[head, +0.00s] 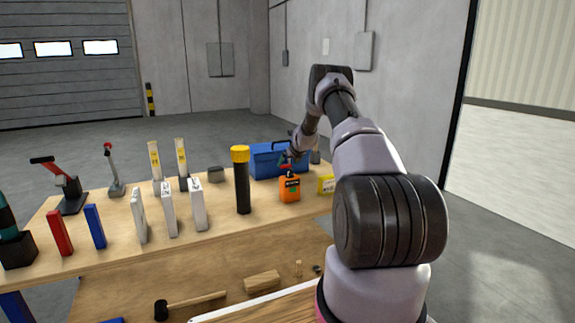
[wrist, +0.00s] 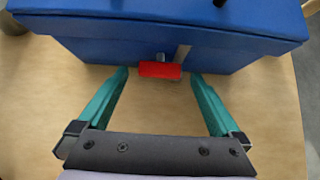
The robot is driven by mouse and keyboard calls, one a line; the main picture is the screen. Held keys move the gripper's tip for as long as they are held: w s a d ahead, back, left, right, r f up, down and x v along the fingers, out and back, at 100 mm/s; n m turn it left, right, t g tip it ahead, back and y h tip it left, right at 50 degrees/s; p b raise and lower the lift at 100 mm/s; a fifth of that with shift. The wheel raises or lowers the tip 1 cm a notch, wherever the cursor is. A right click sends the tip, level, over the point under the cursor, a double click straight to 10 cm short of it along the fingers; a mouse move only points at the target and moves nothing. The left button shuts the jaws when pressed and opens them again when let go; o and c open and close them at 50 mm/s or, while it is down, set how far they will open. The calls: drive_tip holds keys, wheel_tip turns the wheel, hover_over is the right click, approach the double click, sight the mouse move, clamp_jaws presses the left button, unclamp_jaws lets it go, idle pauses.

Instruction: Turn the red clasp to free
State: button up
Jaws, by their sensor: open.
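The red clasp (wrist: 160,70) sits on the front face of the blue toolbox (wrist: 85,40), near the middle, and lies crosswise in the wrist view. A small grey metal piece shows just above it. My gripper (wrist: 159,75) is open, its two teal fingers one on each side of the clasp with a gap on both sides. The fingertips are close to the toolbox front; I cannot tell whether they touch it. In the head view the toolbox (head: 265,163) stands at the back right of the workbench, and my gripper (head: 286,159) is in front of it. The clasp is not clear there.
On the workbench (head: 110,250), an orange container (head: 289,188) and a yellow box (head: 326,184) stand near my gripper. A black flashlight with a yellow head (head: 242,182) stands to the left. Several upright boxes are farther left. A mallet (head: 185,306) lies on the lower shelf.

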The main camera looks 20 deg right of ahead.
drive_tip(key=shift+w+f, duration=0.5)
drive_tip(key=c, duration=1.3)
